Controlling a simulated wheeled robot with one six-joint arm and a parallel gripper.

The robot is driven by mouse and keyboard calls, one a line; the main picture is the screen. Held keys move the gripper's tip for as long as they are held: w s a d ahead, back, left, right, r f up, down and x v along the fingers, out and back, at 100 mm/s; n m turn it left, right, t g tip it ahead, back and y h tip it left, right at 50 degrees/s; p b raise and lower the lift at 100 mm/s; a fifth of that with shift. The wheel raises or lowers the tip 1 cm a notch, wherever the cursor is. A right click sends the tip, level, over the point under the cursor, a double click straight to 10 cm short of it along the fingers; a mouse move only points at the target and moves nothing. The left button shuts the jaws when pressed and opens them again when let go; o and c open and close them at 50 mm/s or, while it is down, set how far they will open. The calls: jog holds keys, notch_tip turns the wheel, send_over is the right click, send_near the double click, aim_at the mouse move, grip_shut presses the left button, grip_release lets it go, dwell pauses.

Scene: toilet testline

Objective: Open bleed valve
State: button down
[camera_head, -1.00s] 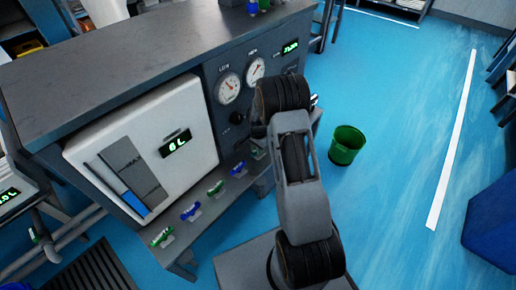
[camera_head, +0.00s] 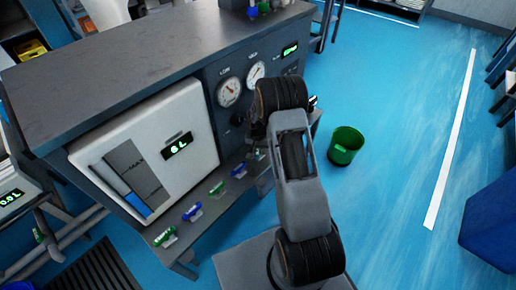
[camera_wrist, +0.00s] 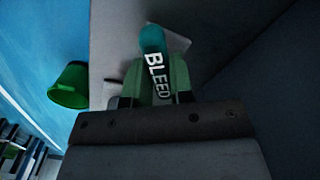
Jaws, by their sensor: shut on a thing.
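The bleed valve handle (camera_wrist: 158,75) is a green lever with white "BLEED" lettering and a teal, rounded far end in the wrist view. In the head view my dark, ringed arm joint covers the gripper, and I cannot pick out the bleed handle there.
A row of green and blue valve handles (camera_head: 192,212) lines the bench's lower ledge. Above it are a white tank (camera_head: 193,120) and two round gauges (camera_head: 229,92). A green bucket (camera_head: 345,146) stands on the open blue floor to the right.

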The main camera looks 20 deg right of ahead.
aim_at(258, 150)
jog(key=n+p, duration=0.1)
jog(key=n, duration=0.4)
jog(key=shift+n, duration=0.3)
jog(key=n, duration=0.5)
jog(key=shift+n, duration=0.4)
jog(key=c, duration=1)
grip_release()
jog(key=shift+r+p, duration=0.1)
jog(key=shift+p, duration=0.2)
notch_tip(258, 150, up, 14)
jog(key=p, duration=0.3)
jog(key=shift+f+p, duration=0.2)
jog(key=shift+p, duration=0.2)
